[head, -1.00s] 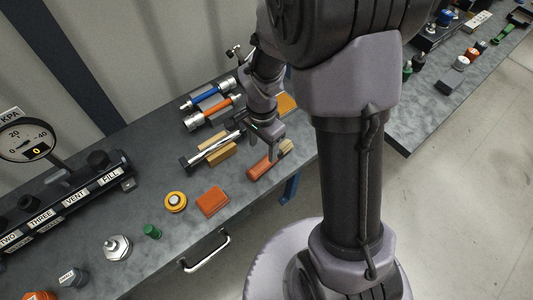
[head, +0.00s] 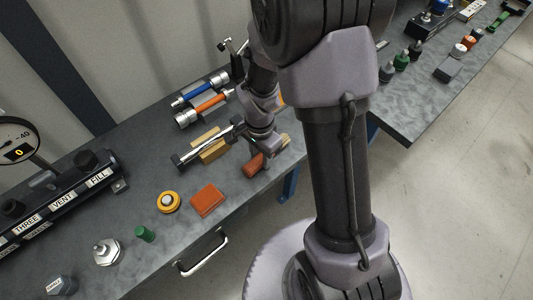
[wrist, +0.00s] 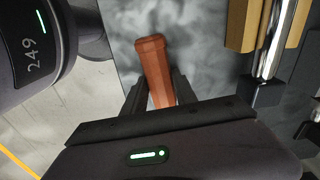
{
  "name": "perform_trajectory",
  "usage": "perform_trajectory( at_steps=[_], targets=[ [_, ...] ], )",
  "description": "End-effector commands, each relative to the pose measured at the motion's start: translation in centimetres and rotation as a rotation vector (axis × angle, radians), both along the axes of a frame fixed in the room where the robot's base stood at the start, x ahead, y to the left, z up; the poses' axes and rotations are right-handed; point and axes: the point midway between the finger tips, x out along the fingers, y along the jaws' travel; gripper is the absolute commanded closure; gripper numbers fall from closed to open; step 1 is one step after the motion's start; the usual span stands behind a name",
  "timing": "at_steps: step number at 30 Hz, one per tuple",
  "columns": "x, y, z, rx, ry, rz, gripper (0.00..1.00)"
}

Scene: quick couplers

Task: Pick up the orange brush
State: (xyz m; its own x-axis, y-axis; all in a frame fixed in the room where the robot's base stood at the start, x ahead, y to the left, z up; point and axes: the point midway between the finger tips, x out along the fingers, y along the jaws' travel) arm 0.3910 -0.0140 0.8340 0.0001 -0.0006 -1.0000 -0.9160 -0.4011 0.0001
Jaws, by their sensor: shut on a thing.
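The orange brush (head: 254,165) lies near the front edge of the grey bench in the head view, its reddish-orange handle pointing to the lower left. My gripper (head: 268,154) is down at the brush, partly hidden by my own wrist. In the wrist view the handle (wrist: 155,62) sticks out from between the two dark fingers of my gripper (wrist: 160,92), which are shut on it. The bristle end is mostly hidden. I cannot tell whether the brush is clear of the bench top.
An orange block (head: 208,200) and a yellow round fitting (head: 169,202) lie to the left. A silver cylinder on a tan block (head: 213,154) is close beside my gripper. Blue and orange cylinders (head: 203,108) lie behind. A labelled manifold (head: 62,200) stands at far left.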

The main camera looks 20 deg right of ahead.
Motion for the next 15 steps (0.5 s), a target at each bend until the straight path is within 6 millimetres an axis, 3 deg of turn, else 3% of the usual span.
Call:
perform_trajectory(
  at_steps=[9, 15],
  targets=[
    [0.0, 0.0, 0.3, 0.000, -0.001, 0.000, 1.00],
    [0.0, 0.0, 2.6, 0.001, -0.002, -0.001, 1.00]
  ],
)
